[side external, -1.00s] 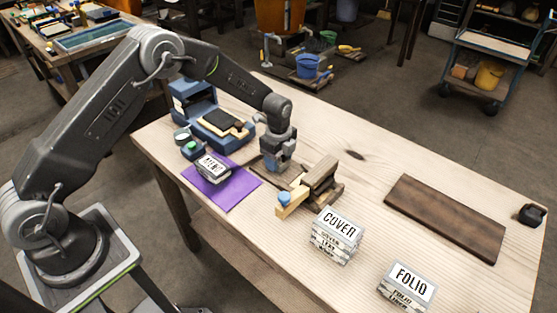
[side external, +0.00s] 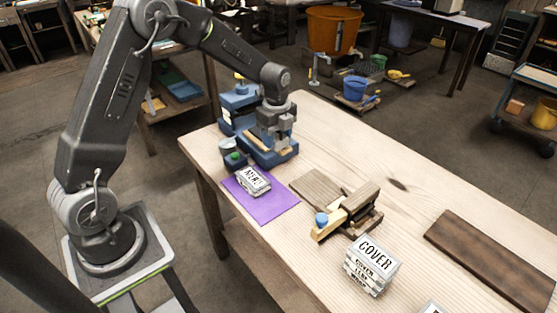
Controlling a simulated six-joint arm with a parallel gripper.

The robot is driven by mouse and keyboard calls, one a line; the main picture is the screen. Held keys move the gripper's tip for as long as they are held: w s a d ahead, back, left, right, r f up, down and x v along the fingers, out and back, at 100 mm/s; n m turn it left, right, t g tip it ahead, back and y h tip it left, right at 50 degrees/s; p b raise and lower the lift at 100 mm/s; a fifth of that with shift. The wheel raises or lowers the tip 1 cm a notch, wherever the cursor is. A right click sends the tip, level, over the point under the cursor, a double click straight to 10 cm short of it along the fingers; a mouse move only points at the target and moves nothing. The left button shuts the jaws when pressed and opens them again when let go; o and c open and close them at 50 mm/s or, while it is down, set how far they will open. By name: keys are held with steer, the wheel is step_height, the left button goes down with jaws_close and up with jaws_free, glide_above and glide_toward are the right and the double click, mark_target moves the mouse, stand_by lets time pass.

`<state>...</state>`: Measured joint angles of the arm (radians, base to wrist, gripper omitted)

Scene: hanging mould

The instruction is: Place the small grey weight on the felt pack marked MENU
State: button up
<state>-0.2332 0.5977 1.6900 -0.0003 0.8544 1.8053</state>
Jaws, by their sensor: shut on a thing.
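The felt pack marked MENU (side external: 254,181) lies label up on a purple sheet (side external: 268,206) at the left of the table. My gripper (side external: 274,143) is behind and slightly right of the pack in this view, in front of the blue stand. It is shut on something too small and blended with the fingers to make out. I cannot tell its height above the table. I cannot pick out the small grey weight for certain. The top of the MENU pack looks bare.
A blue stand (side external: 285,153) and small pots (side external: 233,158) are behind the purple sheet. A wooden clamp (side external: 347,213) with a blue knob, the COVER stack (side external: 370,267) and a dark board (side external: 490,258) stand to the right. Bare tabletop lies between them.

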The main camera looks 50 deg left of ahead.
steer(key=s+a+r, duration=0.2)
steer(key=s+a, duration=0.8)
steer(key=s, duration=0.5)
glide_above(253, 178)
step_height(253, 178, down, 7)
steer(key=shift+a+r, duration=0.15)
steer(key=shift+r, duration=0.05)
steer(key=shift+f, duration=2.1)
steer(key=shift+f, duration=0.1)
steer(key=o, duration=1)
